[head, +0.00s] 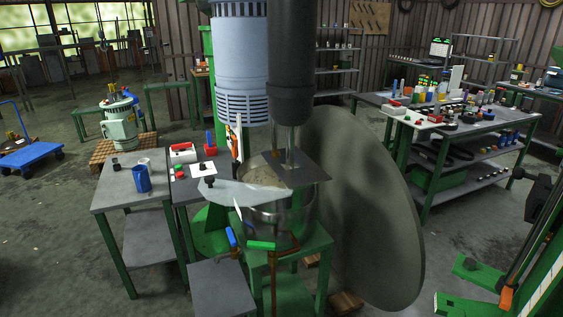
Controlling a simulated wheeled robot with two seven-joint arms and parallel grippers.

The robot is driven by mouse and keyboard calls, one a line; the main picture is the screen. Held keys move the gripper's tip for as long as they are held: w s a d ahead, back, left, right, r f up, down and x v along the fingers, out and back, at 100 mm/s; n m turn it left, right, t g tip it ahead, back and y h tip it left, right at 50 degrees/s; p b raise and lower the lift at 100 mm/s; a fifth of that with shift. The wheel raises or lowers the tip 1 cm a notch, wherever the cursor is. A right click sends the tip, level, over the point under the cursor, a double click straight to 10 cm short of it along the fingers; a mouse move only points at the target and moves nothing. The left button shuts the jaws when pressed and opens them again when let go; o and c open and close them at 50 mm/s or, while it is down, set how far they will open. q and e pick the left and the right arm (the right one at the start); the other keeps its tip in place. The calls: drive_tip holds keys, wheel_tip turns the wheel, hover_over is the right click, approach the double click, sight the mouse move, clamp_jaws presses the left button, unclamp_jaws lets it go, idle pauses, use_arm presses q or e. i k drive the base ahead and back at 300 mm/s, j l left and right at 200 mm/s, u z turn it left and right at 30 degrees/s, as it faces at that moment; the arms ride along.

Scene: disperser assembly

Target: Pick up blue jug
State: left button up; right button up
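The blue jug (141,178) stands upright on a small grey table (110,196) with green legs, left of the middle in the head view. Its body looks plain and cylindrical; its handle is too small to make out clearly. A grey cup (146,163) stands just behind it. A small dark object (115,162) sits to its left, near the back edge of the table. Neither of my grippers can be made out in the head view, and nothing touches the jug.
The disperser, with a metal vessel (280,218) and a large grey disc (375,215), stands right of the jug's table. A neighbouring table holds a red box (183,153). A blue cart (32,155) is at far left. Floor left of the jug's table is clear.

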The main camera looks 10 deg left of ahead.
sight(140, 172)
drive_tip(key=u, duration=1.35)
drive_tip(key=l+z, duration=0.65)
drive_tip(key=l, duration=0.1)
